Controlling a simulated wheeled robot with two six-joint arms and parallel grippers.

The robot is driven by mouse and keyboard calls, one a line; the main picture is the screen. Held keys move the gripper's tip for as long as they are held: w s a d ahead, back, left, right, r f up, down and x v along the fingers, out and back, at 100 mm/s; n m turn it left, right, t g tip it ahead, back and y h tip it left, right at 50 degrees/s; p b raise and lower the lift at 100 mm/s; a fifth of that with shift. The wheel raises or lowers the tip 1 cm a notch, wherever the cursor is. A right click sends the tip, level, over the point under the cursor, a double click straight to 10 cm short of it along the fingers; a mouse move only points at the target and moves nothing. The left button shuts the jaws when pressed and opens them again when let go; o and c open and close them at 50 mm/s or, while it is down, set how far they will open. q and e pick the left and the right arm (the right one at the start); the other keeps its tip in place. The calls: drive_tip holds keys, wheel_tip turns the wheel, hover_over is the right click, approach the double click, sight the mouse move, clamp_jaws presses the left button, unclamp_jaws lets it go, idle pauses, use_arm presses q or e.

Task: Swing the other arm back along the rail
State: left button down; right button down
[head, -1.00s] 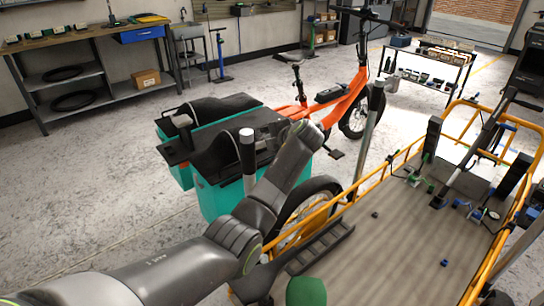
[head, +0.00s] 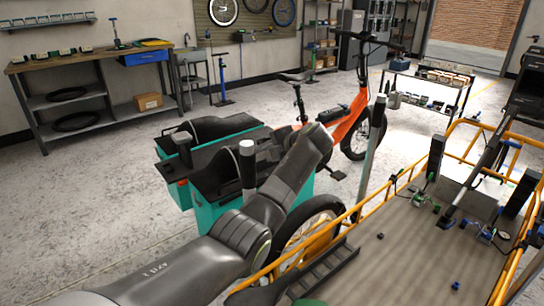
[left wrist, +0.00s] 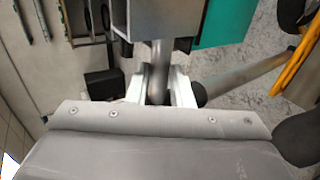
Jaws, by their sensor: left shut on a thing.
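In the left wrist view, the pale jaws of my left gripper (left wrist: 160,80) are shut on a grey round post (left wrist: 158,54). A grey boxy part sits above it. In the head view, a grey upright post (head: 247,166) with a paler top stands in front of the teal boxes (head: 212,215), beside the end of my left arm. The jaws are hard to make out there. A second grey post (head: 371,145) leans beside the yellow rail (head: 372,212) of the cargo bed (head: 400,250). My right gripper is not in view.
An orange bike (head: 345,125) stands behind the teal boxes. A workbench (head: 85,62) is at the back left and a parts table (head: 425,92) at the back right. The floor at left is clear.

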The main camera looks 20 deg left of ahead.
use_arm(q)
drive_tip(key=shift+a, duration=0.1)
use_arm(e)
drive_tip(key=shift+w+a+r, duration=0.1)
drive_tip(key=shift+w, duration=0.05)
use_arm(q)
drive_tip(key=c, duration=1.3)
unclamp_jaws()
drive_tip(key=v, duration=1.7)
drive_tip(key=shift+d+b, duration=0.25)
drive_tip(key=shift+b, duration=0.15)
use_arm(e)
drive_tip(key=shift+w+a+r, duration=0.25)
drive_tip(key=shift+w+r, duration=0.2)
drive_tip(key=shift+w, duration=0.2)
